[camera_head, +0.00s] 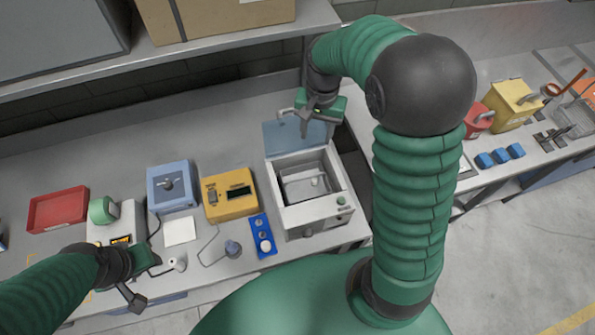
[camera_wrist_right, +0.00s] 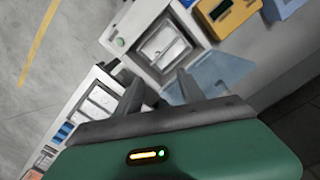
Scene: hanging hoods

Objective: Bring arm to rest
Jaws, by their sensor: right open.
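My right arm, green with a dark elbow, arches over the right half of the head view. My right gripper (camera_head: 304,126) is open and empty above the raised lid of a white box-shaped device. Its two dark fingers also show in the right wrist view (camera_wrist_right: 160,88), spread apart with nothing between them. My left gripper (camera_head: 136,300) is at the lower left, by the bench's front edge; I cannot tell whether its jaws are open or shut.
The white device (camera_head: 308,212) stands open with a translucent blue lid (camera_head: 290,136). A yellow device (camera_head: 230,204), a blue box (camera_head: 170,178) and a red tray (camera_head: 57,209) stand to its left. A shelf with a cardboard box (camera_head: 225,12) hangs behind. A second bench (camera_head: 545,155) is at right.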

